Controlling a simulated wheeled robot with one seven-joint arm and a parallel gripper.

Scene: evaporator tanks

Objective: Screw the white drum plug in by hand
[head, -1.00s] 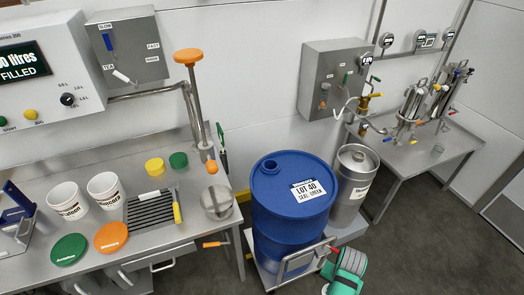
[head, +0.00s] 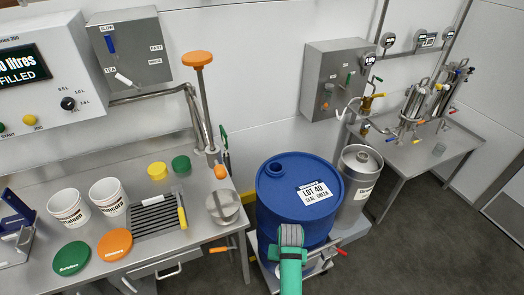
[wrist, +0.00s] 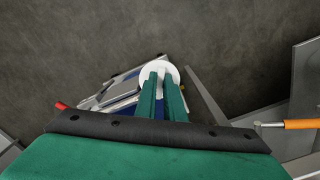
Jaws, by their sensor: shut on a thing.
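The blue drum (head: 270,215) stands upright with an open hole (head: 275,168) near the back left of its top. Its white label reads "LOT 40" and "SEAL GREEN". The white plug (wrist: 170,69) shows in the wrist view at the tips of my green fingers. My gripper (wrist: 160,76) is shut on it, over the floor and the trolley frame, apart from the drum hole. In the head view my green and grey arm stands in front of the drum and hides part of its front. The fingertips are not clear there.
The drum sits on a trolley (head: 318,266) with a red-ended lever. A steel keg (head: 355,195) stands close at its right. The left bench holds white tubs (head: 68,206), coloured lids and a steel pot (head: 222,207). Open floor lies at the right.

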